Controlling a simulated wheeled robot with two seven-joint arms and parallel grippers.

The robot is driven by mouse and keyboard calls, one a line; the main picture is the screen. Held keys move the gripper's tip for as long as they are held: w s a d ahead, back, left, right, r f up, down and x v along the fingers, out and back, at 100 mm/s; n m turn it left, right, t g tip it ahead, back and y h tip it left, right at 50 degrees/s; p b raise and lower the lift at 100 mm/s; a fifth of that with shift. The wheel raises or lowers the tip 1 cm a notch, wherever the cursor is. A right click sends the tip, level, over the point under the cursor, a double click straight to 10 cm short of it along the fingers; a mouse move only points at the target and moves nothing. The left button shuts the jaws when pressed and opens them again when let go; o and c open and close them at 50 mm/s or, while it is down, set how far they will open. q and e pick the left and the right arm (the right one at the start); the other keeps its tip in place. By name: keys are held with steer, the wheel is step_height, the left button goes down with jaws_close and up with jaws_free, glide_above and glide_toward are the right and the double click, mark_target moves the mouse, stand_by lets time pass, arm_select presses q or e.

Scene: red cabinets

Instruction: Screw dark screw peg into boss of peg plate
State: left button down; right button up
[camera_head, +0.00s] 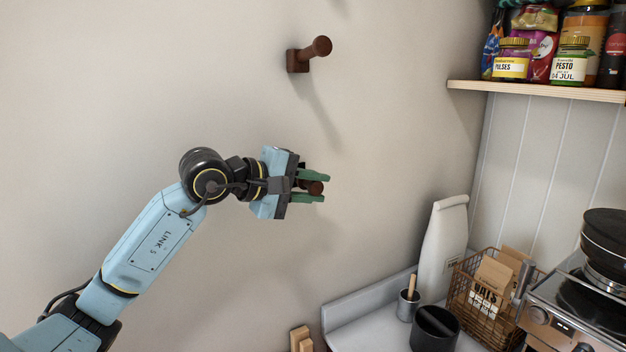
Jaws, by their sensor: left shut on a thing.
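My left gripper (311,187) has its green fingers closed around a dark brown peg (315,188) in front of the pale wall. Only the peg's rounded end shows between the fingers. The rest of it is hidden by the gripper, and I cannot tell whether a plate or boss lies behind it or whether it touches one. Above, a similar brown peg (319,47) sticks out from a small square plate (293,61) on the wall. My right gripper is not in view.
A shelf (540,91) with jars and packets is at the upper right. Below are a white bottle (443,245), a wire basket (462,291), a dark cup (434,330) and a coffee machine (552,325). A wooden piece (300,339) shows at the bottom. The wall around the gripper is clear.

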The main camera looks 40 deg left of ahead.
arm_select(q)
steer(key=shift+a+r, duration=0.15)
stand_by(0.3)
steer(key=shift+w+r+g+y+p, duration=0.15)
steer(key=shift+g+y+p, duration=0.25)
steer(key=shift+g+p, duration=1)
steer(key=shift+g+y+p, duration=0.5)
steer(key=shift+g+p, duration=0.1)
steer(key=shift+p, duration=2.4)
steer(key=shift+r+g+y, duration=0.2)
steer(key=shift+g+y, duration=0.1)
steer(key=shift+g, duration=0.2)
steer(key=shift+f+g+y, duration=0.2)
steer(key=shift+g+y, duration=0.4)
steer(key=shift+g, duration=1)
